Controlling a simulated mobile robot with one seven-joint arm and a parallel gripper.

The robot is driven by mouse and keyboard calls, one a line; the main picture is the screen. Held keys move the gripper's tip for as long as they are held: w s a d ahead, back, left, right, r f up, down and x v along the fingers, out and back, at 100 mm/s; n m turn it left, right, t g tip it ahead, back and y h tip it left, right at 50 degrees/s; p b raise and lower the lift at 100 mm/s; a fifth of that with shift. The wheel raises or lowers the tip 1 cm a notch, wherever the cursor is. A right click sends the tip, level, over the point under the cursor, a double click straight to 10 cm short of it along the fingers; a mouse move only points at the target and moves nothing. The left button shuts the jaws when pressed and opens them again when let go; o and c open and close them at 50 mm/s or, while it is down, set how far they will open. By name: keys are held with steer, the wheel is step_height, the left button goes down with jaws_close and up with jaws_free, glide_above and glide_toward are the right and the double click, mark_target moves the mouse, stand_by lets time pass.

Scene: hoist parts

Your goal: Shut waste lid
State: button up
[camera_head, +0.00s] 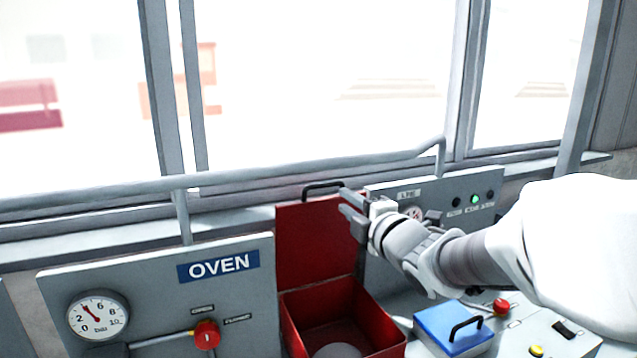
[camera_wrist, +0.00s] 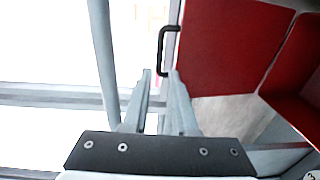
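The red waste lid (camera_head: 315,240) stands upright and open at the back of the red waste bin (camera_head: 372,318). A black handle (camera_head: 322,187) is on the lid's top edge. In the wrist view the lid (camera_wrist: 230,45) and its handle (camera_wrist: 163,50) lie just beyond the fingertips. My gripper (camera_head: 346,208) is at the right edge of the lid in the head view, near its top. The bin holds a round grey object (camera_head: 338,351), partly cut off.
An oven panel (camera_head: 160,295) with a gauge and a red knob stands left of the bin. A blue lidded box (camera_head: 453,325) is to the right. A grey panel (camera_head: 425,190) with lights stands behind my arm. A rail (camera_head: 300,170) runs along the windows.

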mark_target(323, 185)
steer(key=p+x, duration=0.1)
steer(key=x, duration=1.3)
steer(key=shift+w, duration=0.15)
jaws_close()
stand_by(1.0)
